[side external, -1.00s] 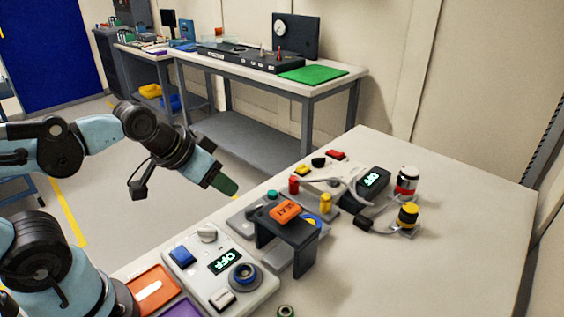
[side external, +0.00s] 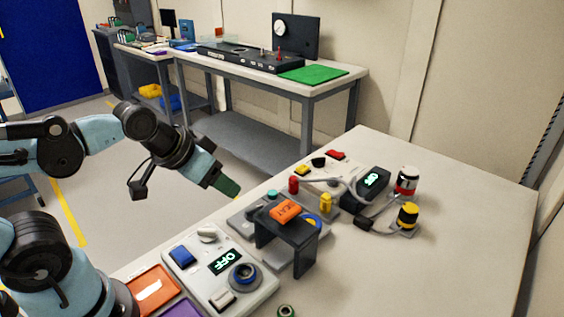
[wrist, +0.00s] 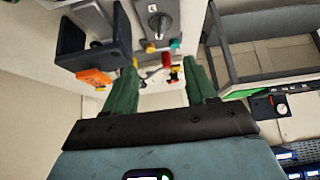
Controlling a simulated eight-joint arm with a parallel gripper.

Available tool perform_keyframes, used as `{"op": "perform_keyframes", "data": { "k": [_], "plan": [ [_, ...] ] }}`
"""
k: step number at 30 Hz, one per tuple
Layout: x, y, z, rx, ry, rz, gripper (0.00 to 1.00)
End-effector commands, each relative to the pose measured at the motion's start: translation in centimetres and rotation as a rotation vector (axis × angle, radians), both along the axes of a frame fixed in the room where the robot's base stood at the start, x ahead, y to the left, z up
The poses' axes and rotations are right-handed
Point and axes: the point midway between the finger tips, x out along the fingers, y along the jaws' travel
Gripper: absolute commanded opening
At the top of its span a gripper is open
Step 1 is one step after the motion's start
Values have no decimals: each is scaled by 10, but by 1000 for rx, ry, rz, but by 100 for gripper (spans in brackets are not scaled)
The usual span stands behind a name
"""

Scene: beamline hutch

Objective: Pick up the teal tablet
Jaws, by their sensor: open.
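A small round teal piece (side external: 272,195), which looks like the teal tablet, sits on the grey plate behind the dark bridge-shaped stand (side external: 303,262). In the wrist view a teal spot (wrist: 174,45) shows beyond the fingers, beside a yellow piece. My gripper (side external: 227,187) has green fingers and hangs in the air to the left of the plate, apart from the teal piece. In the wrist view my gripper (wrist: 162,90) has its two green fingers spread with nothing held between them.
An orange block (side external: 284,211) lies on the dark stand. A red post (side external: 293,185) and a yellow post (side external: 326,203) stand near the teal piece. A control box with an OFF display (side external: 225,262) is in front. The table's right side (side external: 460,230) is bare.

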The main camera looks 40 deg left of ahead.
Motion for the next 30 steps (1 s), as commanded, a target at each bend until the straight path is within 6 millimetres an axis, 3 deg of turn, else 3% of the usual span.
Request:
{"op": "perform_keyframes", "data": {
  "k": [6,11,21,30],
  "plan": [
    [2,0,2,1,8,1,56],
    [16,2,13,3,67,2,56],
    [76,10,31,8,294,4,56],
    [130,20,16,5,493,3,56]
  ]
}}
